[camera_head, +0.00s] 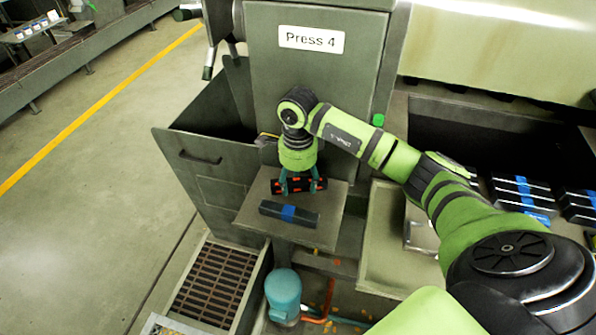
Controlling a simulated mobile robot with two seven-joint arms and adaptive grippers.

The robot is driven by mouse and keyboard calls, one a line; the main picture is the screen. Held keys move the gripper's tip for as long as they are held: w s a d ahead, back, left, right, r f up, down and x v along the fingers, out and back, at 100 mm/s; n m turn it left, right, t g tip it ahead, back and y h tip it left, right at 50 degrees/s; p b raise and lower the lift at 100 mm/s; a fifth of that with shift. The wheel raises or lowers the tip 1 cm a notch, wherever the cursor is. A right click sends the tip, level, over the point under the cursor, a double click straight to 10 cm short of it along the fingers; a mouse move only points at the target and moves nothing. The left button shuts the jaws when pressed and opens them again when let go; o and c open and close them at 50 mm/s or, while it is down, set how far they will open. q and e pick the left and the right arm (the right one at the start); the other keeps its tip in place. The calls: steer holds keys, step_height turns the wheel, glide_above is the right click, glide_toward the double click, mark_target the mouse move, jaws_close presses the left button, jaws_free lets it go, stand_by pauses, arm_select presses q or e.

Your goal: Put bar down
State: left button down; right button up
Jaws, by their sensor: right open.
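A dark bar with orange-red marks (299,187) lies at the back of a small grey shelf (328,232) in front of the press. My right gripper (300,184) points down over this bar, and its teal fingers are spread apart near the bar's two ends. The gripper is open. I cannot tell whether the fingers touch the bar. A second dark bar with a blue band (289,213) lies on the same shelf, in front of the first. My left gripper is not in view.
The Press 4 cabinet (312,82) rises behind the shelf. An open grey bin (205,160) stands to its left. A teal motor (283,290) and a floor grate (213,285) are below. More blue-banded bars (522,190) lie at the right.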

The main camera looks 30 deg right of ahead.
steer(key=shift+w+r+b, duration=0.1)
steer(key=shift+r+b, duration=0.25)
steer(key=shift+r, duration=0.05)
step_height(320, 180, up, 11)
steer(key=b, duration=0.3)
steer(key=shift+r, duration=0.2)
steer(key=shift+r, duration=0.1)
step_height(320, 180, up, 14)
steer(key=p, duration=1.2)
glide_above(298, 183)
